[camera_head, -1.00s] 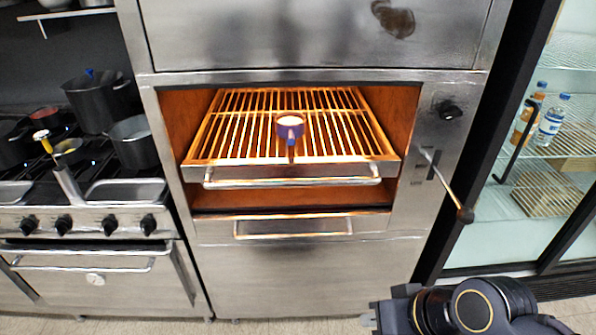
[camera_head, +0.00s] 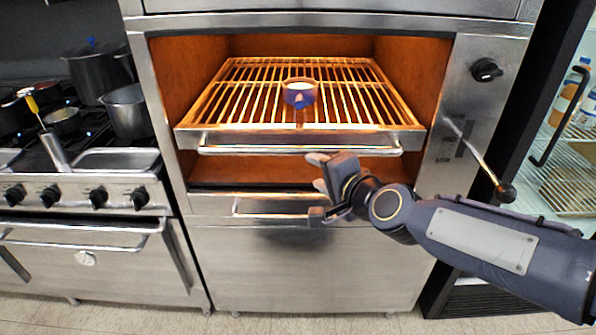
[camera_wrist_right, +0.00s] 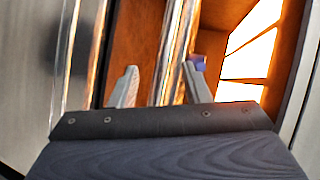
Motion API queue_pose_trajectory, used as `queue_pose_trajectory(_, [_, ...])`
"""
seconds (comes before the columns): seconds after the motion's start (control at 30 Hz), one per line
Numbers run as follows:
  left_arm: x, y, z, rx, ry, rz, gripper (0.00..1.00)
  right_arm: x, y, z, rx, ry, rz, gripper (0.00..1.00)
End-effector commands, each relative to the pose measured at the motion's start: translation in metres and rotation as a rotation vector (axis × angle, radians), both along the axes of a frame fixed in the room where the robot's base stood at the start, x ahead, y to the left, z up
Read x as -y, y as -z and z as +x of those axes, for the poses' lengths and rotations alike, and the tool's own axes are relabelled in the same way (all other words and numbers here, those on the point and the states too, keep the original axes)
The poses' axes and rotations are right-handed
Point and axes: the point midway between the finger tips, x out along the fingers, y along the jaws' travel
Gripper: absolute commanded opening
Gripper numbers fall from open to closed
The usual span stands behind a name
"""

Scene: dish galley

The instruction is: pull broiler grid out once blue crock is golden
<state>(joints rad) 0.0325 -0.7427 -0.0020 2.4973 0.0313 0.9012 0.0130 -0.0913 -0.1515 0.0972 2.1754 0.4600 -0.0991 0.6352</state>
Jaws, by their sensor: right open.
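The broiler grid (camera_head: 232,100) sits inside the glowing broiler, with its front handle bar (camera_head: 300,151) facing me. The blue crock (camera_head: 299,97) stands on the middle of the grid; its top looks pale cream with an orange tint. My right gripper (camera_head: 313,184) is open just below and in front of the grid's handle. In the right wrist view the two fingers (camera_wrist_right: 160,85) are apart, with a metal bar running between them in the picture; I cannot tell whether they touch it. Part of the blue crock (camera_wrist_right: 198,61) shows past one fingertip. My left gripper is not in view.
A lower handle (camera_head: 280,207) is under the broiler opening. A lever with a dark knob (camera_head: 505,192) sticks out at the right, above my right forearm. A stove with pots (camera_head: 126,112) stands at left, and a glass-door fridge (camera_head: 570,160) at right.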

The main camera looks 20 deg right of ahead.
Motion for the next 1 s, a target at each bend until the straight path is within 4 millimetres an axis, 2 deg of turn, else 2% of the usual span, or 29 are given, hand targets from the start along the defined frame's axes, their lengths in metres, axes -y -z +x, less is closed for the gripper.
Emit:
queue_pose_trajectory(0.03, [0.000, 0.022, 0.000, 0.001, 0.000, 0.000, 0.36, -0.003, 0.018, 0.018, 0.018, 0.053, 0.074, 0.43])
queue_pose_trajectory(0.13, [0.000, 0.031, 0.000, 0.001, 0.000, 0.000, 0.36, -0.001, 0.019, 0.038, 0.052, 0.140, 0.182, 0.43])
queue_pose_trajectory(0.37, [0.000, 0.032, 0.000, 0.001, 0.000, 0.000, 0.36, -0.001, 0.019, 0.063, 0.070, 0.189, 0.239, 0.43])
queue_pose_trajectory(0.6, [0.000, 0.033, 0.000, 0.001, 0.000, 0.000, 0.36, -0.005, 0.026, 0.100, 0.070, 0.188, 0.235, 0.43])
queue_pose_trajectory(0.8, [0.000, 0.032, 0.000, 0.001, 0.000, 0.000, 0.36, -0.007, 0.029, 0.120, 0.071, 0.187, 0.236, 0.43])
queue_pose_trajectory(1.0, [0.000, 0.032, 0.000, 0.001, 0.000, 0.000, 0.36, -0.007, 0.029, 0.123, 0.072, 0.187, 0.235, 0.43])
